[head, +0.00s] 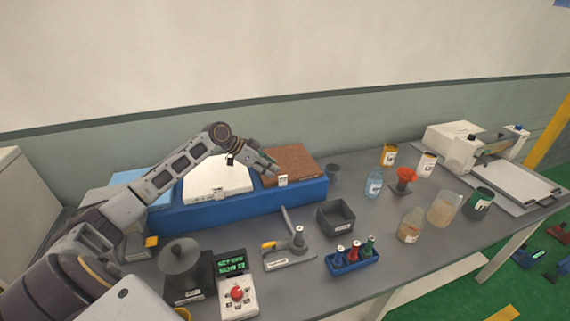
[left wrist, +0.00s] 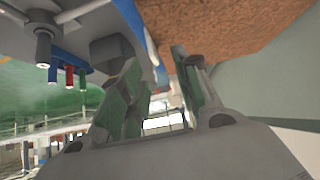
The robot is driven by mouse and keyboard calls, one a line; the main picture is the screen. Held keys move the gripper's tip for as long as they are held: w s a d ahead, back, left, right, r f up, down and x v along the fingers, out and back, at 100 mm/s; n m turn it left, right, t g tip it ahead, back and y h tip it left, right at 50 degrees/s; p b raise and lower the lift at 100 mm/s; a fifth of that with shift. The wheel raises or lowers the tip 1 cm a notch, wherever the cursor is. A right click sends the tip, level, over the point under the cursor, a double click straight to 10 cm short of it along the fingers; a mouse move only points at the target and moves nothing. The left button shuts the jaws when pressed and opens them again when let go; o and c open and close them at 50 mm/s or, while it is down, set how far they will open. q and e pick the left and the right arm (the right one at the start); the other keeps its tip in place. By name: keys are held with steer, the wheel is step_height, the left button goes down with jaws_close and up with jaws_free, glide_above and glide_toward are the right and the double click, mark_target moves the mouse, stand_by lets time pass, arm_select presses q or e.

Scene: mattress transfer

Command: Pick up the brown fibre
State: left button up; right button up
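The brown fibre (head: 290,159) is a flat brown slab lying at the right end of a long blue holder (head: 240,210), and a small white label shows at its front edge. It also fills the upper right of the left wrist view (left wrist: 225,30), close to the fingers. My left gripper (head: 268,164) is at the left edge of the fibre in the head view. In the left wrist view its two fingers (left wrist: 157,85) stand apart with nothing seen clamped between them. I cannot tell if they touch the fibre. My right gripper is in neither view.
A white slab (head: 217,178) and a light blue slab (head: 128,180) share the holder. In front stand a black bin (head: 336,216), a blue rack of small bottles (head: 352,262) and a red-button box (head: 238,295). Bottles and jars (head: 374,183) stand to the right.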

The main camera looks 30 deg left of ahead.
arm_select(q)
steer(key=shift+w+d+f, duration=0.2)
steer(key=shift+w+f, duration=0.05)
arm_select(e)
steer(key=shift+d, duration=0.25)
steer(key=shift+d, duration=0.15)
arm_select(q)
steer(key=shift+d+f, duration=0.1)
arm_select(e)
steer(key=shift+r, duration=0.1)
arm_select(q)
steer(key=shift+d+p+x, duration=0.15)
steer(key=shift+p+x, duration=0.2)
steer(key=shift+x, duration=0.6)
steer(key=shift+d+p+x, duration=0.2)
steer(key=shift+p+x, duration=0.15)
steer(key=shift+x, duration=0.6)
steer(key=shift+w+d+f, duration=0.15)
steer(key=shift+d+f, duration=0.05)
steer(key=shift+f, duration=0.15)
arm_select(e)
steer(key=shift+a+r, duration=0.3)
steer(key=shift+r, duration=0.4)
